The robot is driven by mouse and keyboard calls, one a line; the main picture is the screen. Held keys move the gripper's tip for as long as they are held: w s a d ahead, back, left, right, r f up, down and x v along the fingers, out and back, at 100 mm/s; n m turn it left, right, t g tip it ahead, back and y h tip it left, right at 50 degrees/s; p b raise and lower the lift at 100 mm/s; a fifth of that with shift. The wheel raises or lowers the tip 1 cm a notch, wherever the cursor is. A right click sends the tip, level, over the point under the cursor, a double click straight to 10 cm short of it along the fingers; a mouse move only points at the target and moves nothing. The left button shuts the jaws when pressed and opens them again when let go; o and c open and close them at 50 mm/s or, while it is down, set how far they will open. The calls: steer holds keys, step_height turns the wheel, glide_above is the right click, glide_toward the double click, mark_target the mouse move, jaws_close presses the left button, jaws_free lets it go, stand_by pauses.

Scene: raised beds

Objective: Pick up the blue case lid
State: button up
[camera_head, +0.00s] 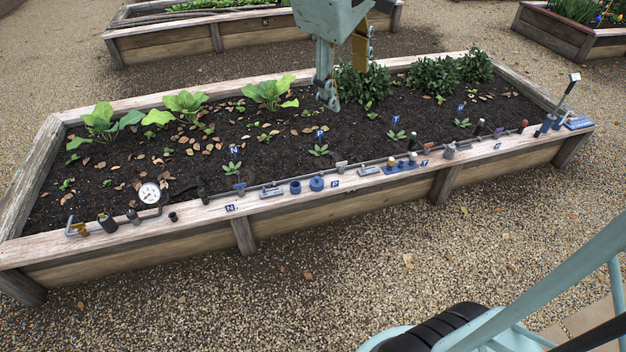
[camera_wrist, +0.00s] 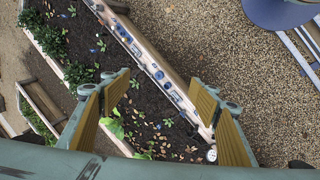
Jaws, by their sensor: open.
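I cannot tell for certain which item is the blue case lid. Two small round blue pieces sit side by side on the bed's front rim: a left blue piece (camera_head: 295,187) and a right blue piece with a raised top (camera_head: 317,183). In the wrist view the same pair shows between my fingers, one piece (camera_wrist: 160,75) and the other (camera_wrist: 168,85), well below them. My gripper (camera_head: 345,88) hangs over the soil towards the back of the bed, fingers pointing down. In the wrist view my gripper (camera_wrist: 160,80) has its fingers wide apart, holding nothing.
The wooden rim (camera_head: 205,217) carries several small items: a dial gauge (camera_head: 150,193), grey metal plates (camera_head: 271,191) beside the blue pieces, and a blue tray (camera_head: 400,166) with small knobs. Leafy plants (camera_head: 362,84) stand near my gripper. Gravel (camera_head: 250,300) lies in front.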

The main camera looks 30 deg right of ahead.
steer(key=w+d+f+n+h+p, duration=0.1)
steer(key=w+d+f+n, duration=0.2)
steer(key=w+f, duration=0.55)
steer(key=w+d+f+n, duration=0.35)
steer(key=w+f, duration=0.25)
steer(key=w, duration=0.5)
steer(key=w+d+f+n+h+p, duration=0.1)
steer(key=w+d+f+n, duration=0.2)
steer(key=w+f, duration=0.55)
steer(key=w+f+n, duration=0.3)
steer(key=f, duration=1)
steer(key=w+f+n+y+p, duration=0.1)
steer(key=w+f+n, duration=0.2)
steer(key=f, duration=1)
steer(key=w+f+n+y, duration=0.1)
steer(key=w+f+n, duration=0.2)
steer(key=f, duration=1)
steer(key=shift+w+d+f+n+p, duration=0.2)
steer(key=shift+d+n+p, duration=0.15)
steer(key=shift+n, duration=0.4)
steer(key=shift+f, duration=0.1)
